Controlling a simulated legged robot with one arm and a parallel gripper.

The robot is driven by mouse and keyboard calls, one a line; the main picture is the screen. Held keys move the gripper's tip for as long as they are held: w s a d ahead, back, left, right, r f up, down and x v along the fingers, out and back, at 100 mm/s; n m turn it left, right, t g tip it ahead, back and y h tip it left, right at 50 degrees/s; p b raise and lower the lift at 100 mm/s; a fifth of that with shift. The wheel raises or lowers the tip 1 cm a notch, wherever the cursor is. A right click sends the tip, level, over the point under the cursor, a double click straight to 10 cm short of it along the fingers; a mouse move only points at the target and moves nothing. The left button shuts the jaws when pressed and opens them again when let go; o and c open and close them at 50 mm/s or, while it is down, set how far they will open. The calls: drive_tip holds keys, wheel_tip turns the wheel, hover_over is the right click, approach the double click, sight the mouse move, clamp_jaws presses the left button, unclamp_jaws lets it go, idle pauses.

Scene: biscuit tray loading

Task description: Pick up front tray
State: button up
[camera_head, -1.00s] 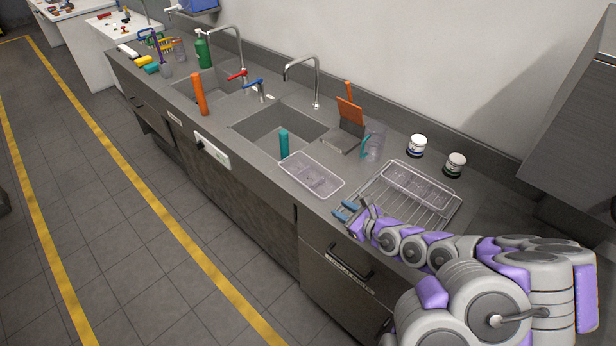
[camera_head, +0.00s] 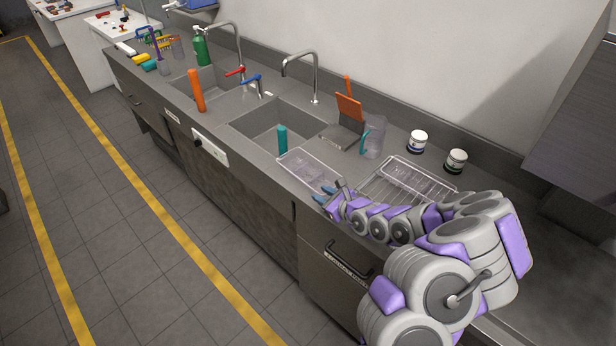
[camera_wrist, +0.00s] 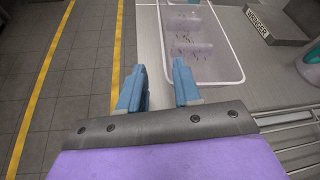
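A clear plastic tray with divided compartments (camera_head: 293,158) lies on the counter beside the sink, nearest the front edge. In the wrist view its rim (camera_wrist: 212,84) shows just beyond my gripper, at the upper right. My gripper (camera_wrist: 159,84) is open, its two blue fingers apart with bare counter and floor seen between them. In the head view my gripper (camera_head: 325,194) is at the tray's near right end, and it hides part of that end.
A wire rack (camera_head: 368,190) is right of the front tray. A teal cylinder (camera_head: 282,140) stands at the sink (camera_head: 262,130). The counter's front edge is close.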

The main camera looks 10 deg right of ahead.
sight(313, 189)
drive_tip(key=shift+w+f, duration=0.3)
drive_tip(key=shift+w, duration=0.35)
drive_tip(key=b+x, duration=0.1)
drive_tip(key=x, duration=0.4)
drive_tip(key=shift+b, duration=0.3)
drive_tip(key=shift+w, duration=0.2)
drive_tip(key=shift+d, duration=0.1)
clamp_jaws()
